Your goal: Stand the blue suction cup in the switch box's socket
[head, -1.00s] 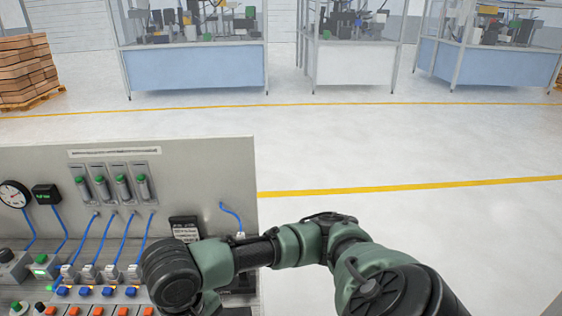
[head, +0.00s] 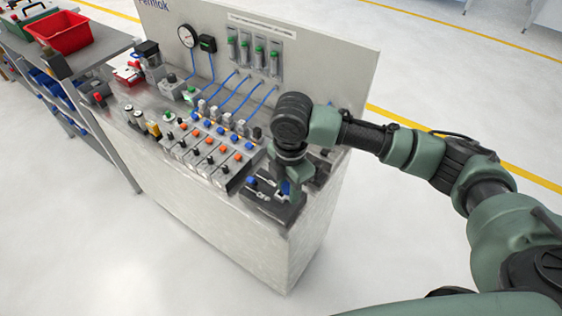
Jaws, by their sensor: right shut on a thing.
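My right gripper (head: 288,186) points down over the right end of the metal bench. It is shut on a small blue thing (head: 285,188), which looks like the blue suction cup and is mostly hidden by the fingers. Just below and around it is a dark box (head: 270,208), which looks like the switch box. Its socket cannot be made out, and I cannot tell whether the cup touches the box. My left gripper is not in view.
The bench (head: 230,215) carries rows of valves and orange and blue buttons left of the gripper. A grey panel (head: 325,65) with a gauge and blue hoses stands behind. A red bin (head: 60,32) is on a side table at far left. The floor in front is clear.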

